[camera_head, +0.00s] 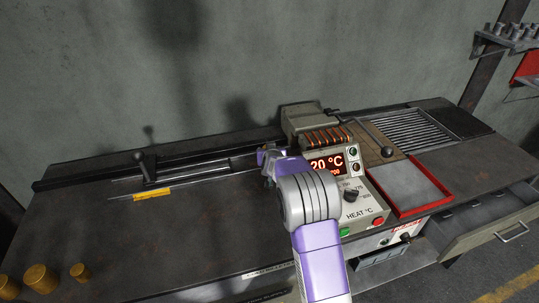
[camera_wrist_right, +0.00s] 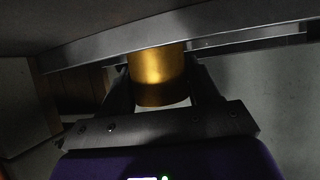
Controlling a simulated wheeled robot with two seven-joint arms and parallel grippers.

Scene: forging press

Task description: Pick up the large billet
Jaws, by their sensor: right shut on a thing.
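My right gripper (camera_wrist_right: 160,92) is shut on a golden, cylindrical billet (camera_wrist_right: 158,75), with one dark finger on each side of it. In the right wrist view the billet's far end meets or passes behind a grey metal edge; I cannot tell if they touch. In the head view my right arm reaches to the middle of the bench, and my right gripper (camera_head: 266,155) is mostly hidden by its own wrist, as is the held billet.
A heater unit (camera_head: 352,205) with a red display and knob stands just right of my wrist. A rail with a lever (camera_head: 150,170) and yellow strip (camera_head: 152,194) lies to the left. The left bench is mostly clear.

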